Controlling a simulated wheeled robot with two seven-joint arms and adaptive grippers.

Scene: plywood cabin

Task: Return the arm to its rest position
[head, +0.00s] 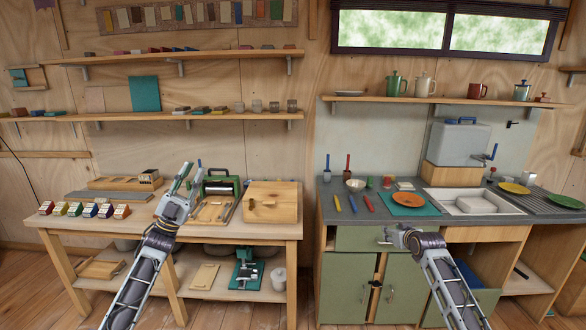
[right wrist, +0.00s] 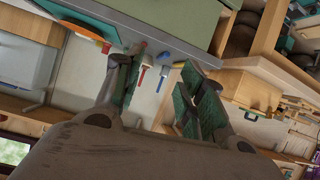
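My left gripper (head: 192,173) is raised over the wooden workbench (head: 75,222), its fingers pointing up and apart with nothing between them. It stands in front of the left side of a green-and-black roller press (head: 222,186). My right gripper (head: 388,237) is in front of the green counter cabinet (head: 346,283), near the drawer below the counter edge. In the right wrist view the two fingers (right wrist: 152,100) are spread with a gap between them, and no object is held. The tilted wrist view shows the counter, utensils and shelf beyond the fingers.
The grey counter (head: 330,213) holds an orange plate (head: 409,198) on a teal mat, several utensils and a sink (head: 475,203). Small coloured boxes (head: 75,209) line the bench's left. A wooden box (head: 270,203) stands at its right. Open floor lies between bench and cabinet.

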